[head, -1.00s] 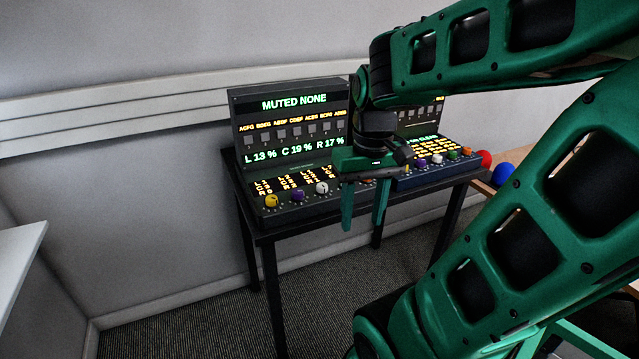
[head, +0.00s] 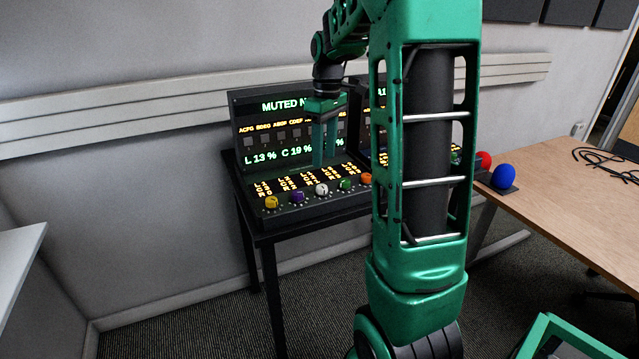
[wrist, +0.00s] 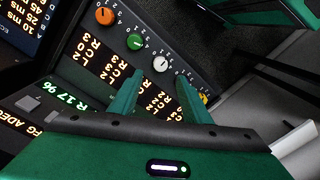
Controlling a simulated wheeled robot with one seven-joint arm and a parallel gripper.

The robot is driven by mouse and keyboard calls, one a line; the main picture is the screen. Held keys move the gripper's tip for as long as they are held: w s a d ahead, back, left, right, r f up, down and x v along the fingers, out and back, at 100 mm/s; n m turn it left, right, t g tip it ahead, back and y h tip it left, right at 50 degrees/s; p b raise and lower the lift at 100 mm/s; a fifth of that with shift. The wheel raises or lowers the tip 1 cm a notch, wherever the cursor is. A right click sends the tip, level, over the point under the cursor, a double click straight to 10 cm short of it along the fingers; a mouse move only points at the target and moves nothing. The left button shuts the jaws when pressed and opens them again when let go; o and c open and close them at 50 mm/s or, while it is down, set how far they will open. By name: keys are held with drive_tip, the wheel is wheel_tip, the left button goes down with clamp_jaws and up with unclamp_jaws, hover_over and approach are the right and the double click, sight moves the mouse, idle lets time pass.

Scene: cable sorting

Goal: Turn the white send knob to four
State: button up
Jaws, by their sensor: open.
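The white knob (head: 321,189) sits in the front row of knobs on the left console (head: 310,211), between a purple knob (head: 297,196) and a green knob (head: 346,184). It also shows in the wrist view (wrist: 161,64), beyond my fingertips and between their lines. My gripper (head: 324,164) is open and empty, pointing down above the console's amber display rows, behind the white knob and apart from it. In the wrist view my gripper's two fingers (wrist: 158,78) spread over the amber text. The knob's pointer setting is too small to read.
An orange knob (head: 365,179) and a yellow knob (head: 271,202) are in the same row. The console's upright screen (head: 262,130) stands behind my gripper. My arm hides most of the right console.

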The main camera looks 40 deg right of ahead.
sight(322, 186)
drive_tip(key=f, duration=0.9)
drive_tip(key=shift+s+a+f, duration=0.1)
drive_tip(key=shift+a, duration=0.2)
drive_tip(key=c, duration=1)
